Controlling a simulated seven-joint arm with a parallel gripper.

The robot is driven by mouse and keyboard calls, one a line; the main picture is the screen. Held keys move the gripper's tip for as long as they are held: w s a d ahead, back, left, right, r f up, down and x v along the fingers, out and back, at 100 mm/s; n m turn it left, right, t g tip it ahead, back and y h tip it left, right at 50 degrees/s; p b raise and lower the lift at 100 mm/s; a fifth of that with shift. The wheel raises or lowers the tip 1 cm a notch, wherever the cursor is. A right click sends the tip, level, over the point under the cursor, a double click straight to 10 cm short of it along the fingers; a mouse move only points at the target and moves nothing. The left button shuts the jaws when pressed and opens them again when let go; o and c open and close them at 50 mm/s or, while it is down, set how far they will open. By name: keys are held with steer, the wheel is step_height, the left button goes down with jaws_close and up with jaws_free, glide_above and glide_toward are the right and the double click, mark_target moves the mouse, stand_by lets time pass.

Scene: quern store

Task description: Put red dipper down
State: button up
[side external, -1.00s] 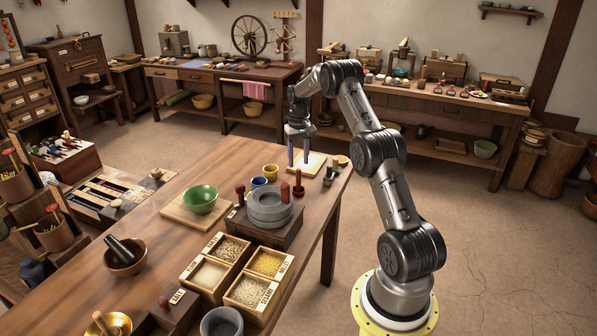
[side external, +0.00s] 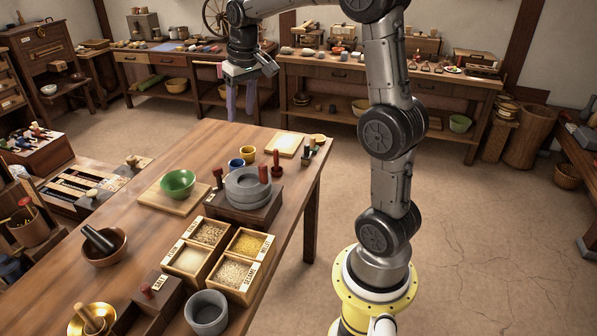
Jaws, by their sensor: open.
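My gripper (side external: 239,108) is open and empty, its two fingers pointing down, raised above the far end of the wooden table (side external: 140,210). A small red upright piece (side external: 276,160) stands on the table behind the quern. Another red-topped piece (side external: 218,178) stands at the quern's left, and a red peg (side external: 264,174) rises at the stone's front right. A red-knobbed piece (side external: 146,290) sits on a dark box at the front. I cannot tell which of these is the dipper. My gripper is apart from all of them.
The grey stone quern (side external: 245,188) sits on a dark base. A pale board (side external: 285,145), blue cup (side external: 236,164) and yellow cup (side external: 248,154) are behind it. A green bowl (side external: 178,183) is at left; grain boxes (side external: 208,262) are in front. The table's far left is clear.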

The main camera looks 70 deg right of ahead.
steer(key=s+a+r+n+t, duration=0.2)
steer(key=s+a+r+n, duration=0.1)
steer(key=s+a, duration=0.9)
steer(key=s+a+f+n+t+y, duration=0.1)
steer(key=s+a+f+n, duration=0.1)
steer(key=s+a+f, duration=0.2)
steer(key=s+a, duration=0.2)
steer(key=s, duration=0.2)
steer(key=shift+s+a+f, duration=0.2)
steer(key=shift+s+a, duration=0.1)
steer(key=shift+a, duration=0.1)
